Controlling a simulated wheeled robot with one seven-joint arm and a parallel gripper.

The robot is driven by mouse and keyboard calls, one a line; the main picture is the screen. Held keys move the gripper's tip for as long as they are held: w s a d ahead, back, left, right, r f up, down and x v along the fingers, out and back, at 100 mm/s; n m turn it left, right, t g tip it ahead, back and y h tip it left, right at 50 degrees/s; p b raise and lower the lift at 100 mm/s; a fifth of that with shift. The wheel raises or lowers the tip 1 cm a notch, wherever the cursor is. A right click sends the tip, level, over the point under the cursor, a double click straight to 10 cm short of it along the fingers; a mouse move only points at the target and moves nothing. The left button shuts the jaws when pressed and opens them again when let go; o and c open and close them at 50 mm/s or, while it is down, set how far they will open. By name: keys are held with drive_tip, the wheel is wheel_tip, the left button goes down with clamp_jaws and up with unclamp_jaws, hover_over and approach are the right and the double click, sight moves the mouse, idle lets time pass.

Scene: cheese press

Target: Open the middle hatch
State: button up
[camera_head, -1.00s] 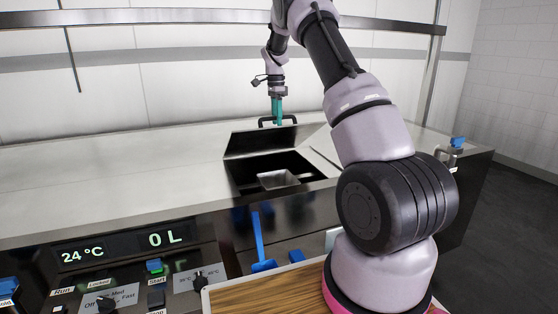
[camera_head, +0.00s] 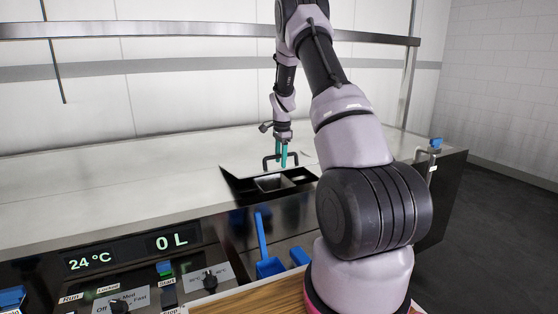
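The middle hatch opening (camera_head: 270,183) is in the worktop of the machine, with its dark inside and a grey metal part visible. The hatch lid's dark handle (camera_head: 266,162) stands at the back edge of the opening. The lid panel itself is hardly visible, so its exact angle is unclear. My gripper (camera_head: 281,164) points down at the handle. Its two teal fingers show a small gap between them, and they overlap the handle in the picture. Whether they touch it is unclear.
The white worktop (camera_head: 120,180) is clear to the left. A blue scoop-like tool (camera_head: 263,245) hangs on the front beside a control panel with displays (camera_head: 170,241). A blue-topped tap (camera_head: 435,146) is at the right end. My arm hides part of the worktop's right side.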

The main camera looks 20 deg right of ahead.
idle(0.3)
wheel_tip(320, 180, up, 12)
drive_tip(key=shift+w+r, duration=0.15)
drive_tip(key=shift+r, duration=0.05)
idle(1.3)
